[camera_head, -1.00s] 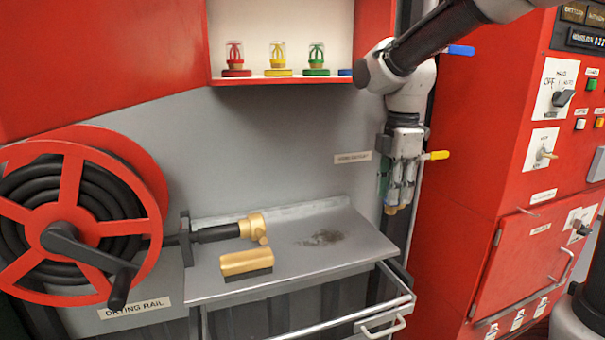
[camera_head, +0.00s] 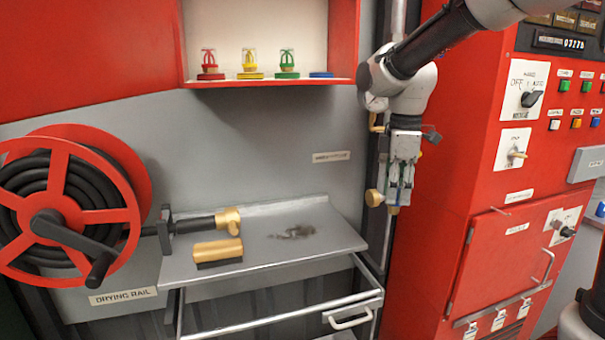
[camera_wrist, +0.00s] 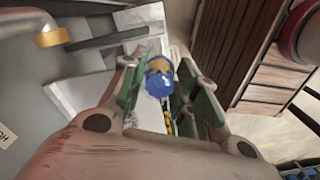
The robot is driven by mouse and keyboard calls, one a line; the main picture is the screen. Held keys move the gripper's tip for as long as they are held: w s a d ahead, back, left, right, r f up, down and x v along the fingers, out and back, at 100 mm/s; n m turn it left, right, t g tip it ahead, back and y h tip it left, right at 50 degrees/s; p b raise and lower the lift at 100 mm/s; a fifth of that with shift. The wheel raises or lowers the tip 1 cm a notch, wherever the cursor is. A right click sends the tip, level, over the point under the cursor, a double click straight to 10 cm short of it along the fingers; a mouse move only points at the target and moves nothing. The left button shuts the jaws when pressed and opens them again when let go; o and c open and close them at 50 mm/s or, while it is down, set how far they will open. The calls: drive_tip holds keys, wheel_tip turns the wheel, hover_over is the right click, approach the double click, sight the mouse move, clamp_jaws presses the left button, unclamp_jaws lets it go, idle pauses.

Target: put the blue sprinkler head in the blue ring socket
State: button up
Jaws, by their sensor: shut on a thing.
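The blue sprinkler head (camera_wrist: 160,78) shows between the fingers in the wrist view, with a blue top and a brass-coloured part beside it. My gripper (camera_wrist: 158,88) is shut on it. In the head view my gripper (camera_head: 400,185) points down in front of the red cabinet's left edge, to the right of the bench and well below the shelf. A small brass tip shows under the fingers there; most of the head is hidden by them. The blue ring socket (camera_head: 321,75) lies at the right end of the shelf, with nothing standing in it.
Red (camera_head: 209,64), yellow (camera_head: 250,65) and green (camera_head: 287,64) sprinkler heads stand in a row left of the blue socket. The shelf's red right wall (camera_head: 343,40) is close to that socket. A bench (camera_head: 280,255) with a drawer and a hose reel (camera_head: 75,210) lie below.

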drive_tip(key=shift+w+a+m, duration=0.15)
drive_tip(key=shift+w+m, duration=0.35)
drive_tip(key=shift+m, duration=0.2)
drive_tip(key=w+f+m, duration=0.7)
drive_tip(key=f+m, duration=0.3)
drive_tip(key=d+f+m, duration=0.2)
drive_tip(key=d+f, duration=0.2)
drive_tip(key=f, duration=0.4)
drive_tip(key=s+d+f+m, duration=0.1)
drive_tip(key=d+f+m, duration=0.1)
drive_tip(key=d+f, duration=0.3)
wheel_tip(320, 180, down, 4)
drive_tip(key=shift+s+r+m, duration=0.1)
drive_tip(key=shift+s+m, duration=0.1)
drive_tip(key=shift+m, duration=0.2)
